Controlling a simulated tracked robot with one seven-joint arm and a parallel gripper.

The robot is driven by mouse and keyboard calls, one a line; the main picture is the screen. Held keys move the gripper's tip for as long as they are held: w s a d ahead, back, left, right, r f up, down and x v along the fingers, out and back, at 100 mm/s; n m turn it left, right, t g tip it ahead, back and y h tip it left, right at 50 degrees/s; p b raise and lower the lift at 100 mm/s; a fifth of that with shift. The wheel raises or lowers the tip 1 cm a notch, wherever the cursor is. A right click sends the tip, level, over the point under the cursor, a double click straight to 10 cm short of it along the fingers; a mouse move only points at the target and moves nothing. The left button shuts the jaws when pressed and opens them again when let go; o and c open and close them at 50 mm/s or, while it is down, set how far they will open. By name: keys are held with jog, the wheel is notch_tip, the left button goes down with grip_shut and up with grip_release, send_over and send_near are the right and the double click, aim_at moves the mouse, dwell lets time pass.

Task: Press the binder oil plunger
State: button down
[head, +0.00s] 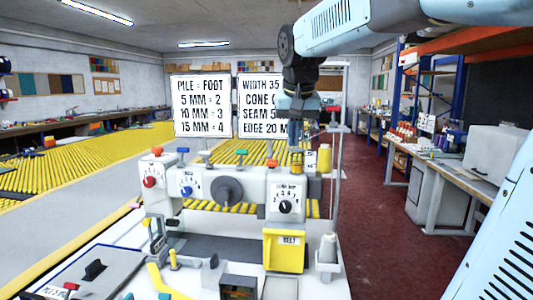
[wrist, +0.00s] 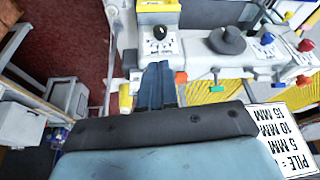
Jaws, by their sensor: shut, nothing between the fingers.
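An orange knob (wrist: 181,77) shows in the wrist view right beside my gripper (wrist: 158,72). I cannot tell for certain which knob is the oil plunger. My gripper (head: 297,143) points down over the right end of the machine, with its fingers together and empty. In the head view the fingers cover much of what lies behind them, and contact with the machine cannot be told.
A yellow thread cone (head: 324,158) stands just right of my gripper. Two white signs (head: 202,105) stand behind the machine. A dial (head: 286,205) and a yellow box (head: 284,251) are on its front. Red floor (head: 375,220) lies open to the right, before a workbench (head: 440,175).

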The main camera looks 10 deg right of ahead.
jog(key=w+r+m+g, duration=0.1)
jog(key=w+r, duration=0.3)
jog(key=w, duration=1.3)
jog(key=shift+a+r+m, duration=0.2)
jog(key=shift+a+m, duration=0.1)
jog(key=shift+m, duration=0.4)
jog(key=shift+w+f, duration=0.1)
jog(key=shift+w, duration=0.05)
